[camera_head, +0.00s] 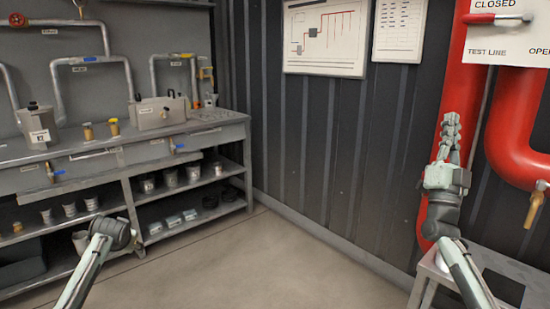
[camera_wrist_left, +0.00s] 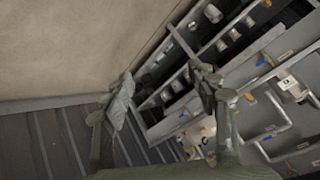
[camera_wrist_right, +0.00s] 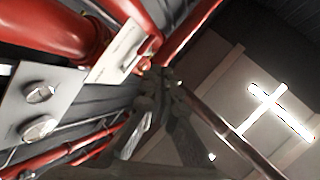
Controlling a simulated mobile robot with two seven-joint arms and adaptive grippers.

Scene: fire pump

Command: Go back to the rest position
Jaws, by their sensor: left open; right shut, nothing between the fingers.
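My right gripper (camera_head: 451,130) is raised at the right of the head view, fingers pointing up, in front of a red pipe. Its fingers are shut and empty; in the right wrist view the closed fingertips (camera_wrist_right: 158,82) show near the middle, with red pipes behind.
A grey workbench (camera_head: 105,155) with shelves, pipes and cups stands at the left. Red pipes (camera_head: 520,130) and a sign with a red-handled lever (camera_head: 495,18) are at the right. A grey metal stand (camera_head: 490,262) is below them. The middle floor (camera_head: 260,265) is clear.

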